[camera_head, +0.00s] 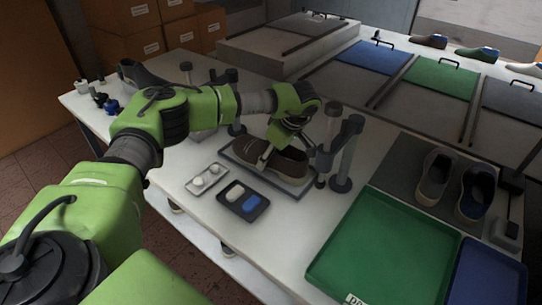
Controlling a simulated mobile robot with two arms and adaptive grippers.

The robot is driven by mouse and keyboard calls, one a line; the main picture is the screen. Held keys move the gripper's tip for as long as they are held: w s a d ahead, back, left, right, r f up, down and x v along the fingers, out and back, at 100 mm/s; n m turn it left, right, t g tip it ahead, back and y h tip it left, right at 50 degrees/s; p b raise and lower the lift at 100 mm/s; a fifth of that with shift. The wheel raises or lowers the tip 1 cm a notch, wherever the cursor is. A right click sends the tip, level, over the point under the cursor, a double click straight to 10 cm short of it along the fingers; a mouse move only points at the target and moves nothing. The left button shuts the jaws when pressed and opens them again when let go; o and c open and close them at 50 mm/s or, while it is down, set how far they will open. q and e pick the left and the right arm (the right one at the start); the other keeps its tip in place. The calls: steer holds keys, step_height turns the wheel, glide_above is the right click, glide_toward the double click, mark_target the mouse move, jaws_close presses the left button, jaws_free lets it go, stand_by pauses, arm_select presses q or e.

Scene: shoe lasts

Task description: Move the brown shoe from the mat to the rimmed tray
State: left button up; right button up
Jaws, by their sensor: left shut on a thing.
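The brown shoe (289,168) has a light sole and sits on or just above a dark grey rimmed tray (231,153) in the middle of the white table. My left gripper (279,147) reaches down over it from above and is shut on the shoe's upper part. The arm hides some of the shoe, and I cannot tell whether its sole touches the tray. A dark grey mat (400,167) at the right holds a grey-brown shoe (435,178) and a dark blue shoe (473,197). My right gripper is out of view.
Grey upright posts (346,155) stand close right of the held shoe. A small black tray (232,211) and a white holder (198,184) lie in front. An empty green tray (385,250) and a blue tray (485,275) lie front right. Covered bins (440,78) line the back.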

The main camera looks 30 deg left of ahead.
arm_select(q)
steer(key=shift+f, duration=0.15)
steer(key=o, duration=1.4)
steer(key=shift+v, duration=3.8)
